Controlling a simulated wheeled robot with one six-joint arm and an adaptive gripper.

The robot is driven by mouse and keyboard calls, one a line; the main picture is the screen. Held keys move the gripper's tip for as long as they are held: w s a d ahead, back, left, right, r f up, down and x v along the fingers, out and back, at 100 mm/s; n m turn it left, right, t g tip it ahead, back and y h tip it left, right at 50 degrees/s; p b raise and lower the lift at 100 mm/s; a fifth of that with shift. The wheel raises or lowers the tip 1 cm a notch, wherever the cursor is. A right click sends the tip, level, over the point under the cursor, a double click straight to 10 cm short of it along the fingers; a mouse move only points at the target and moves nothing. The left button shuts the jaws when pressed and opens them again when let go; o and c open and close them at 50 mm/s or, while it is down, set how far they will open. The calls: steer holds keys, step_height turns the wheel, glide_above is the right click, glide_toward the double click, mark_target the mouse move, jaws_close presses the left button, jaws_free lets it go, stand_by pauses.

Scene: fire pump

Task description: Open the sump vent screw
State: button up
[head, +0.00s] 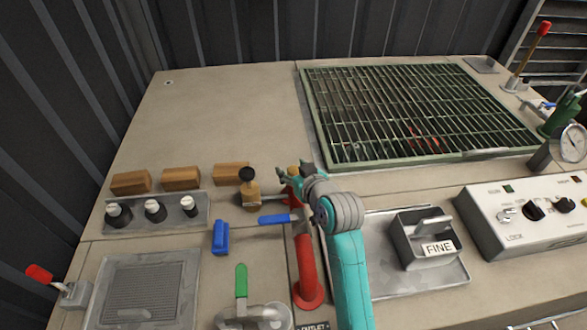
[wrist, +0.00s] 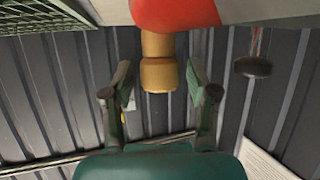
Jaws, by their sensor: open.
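My gripper (head: 290,178) is open at the end of my teal and grey arm, by the upper part of a red pipe fitting. In the wrist view my gripper (wrist: 160,86) has its two fingers spread to either side of a brass cylindrical piece (wrist: 158,76), with a gap on both sides. This piece sticks out of a red body (wrist: 175,14) and may be the vent screw; no label on it is legible. In the head view a small brass part (head: 293,170) shows just behind the gripper, mostly hidden by it.
A blue lever (head: 274,220) and red pipe (head: 307,270) are in front. A green grate (head: 420,110) lies behind, right. The bench's back left is clear.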

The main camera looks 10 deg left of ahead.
jaws_close()
steer(key=shift+d, duration=0.1)
steer(key=n+g+y, duration=0.3)
steer(key=n+g, duration=0.1)
steer(key=shift+n+y, duration=0.4)
steer(key=n+g+y, duration=0.1)
steer(key=n+g, duration=0.2)
steer(key=g, duration=0.1)
steer(key=shift+n+y, duration=0.4)
steer(key=n+g, duration=0.4)
steer(key=g, duration=0.1)
steer(key=shift+s+n+g+h, duration=0.1)
steer(key=shift+n+g+h, duration=0.3)
steer(key=shift+n+g, duration=1.2)
steer(key=shift+g, duration=0.3)
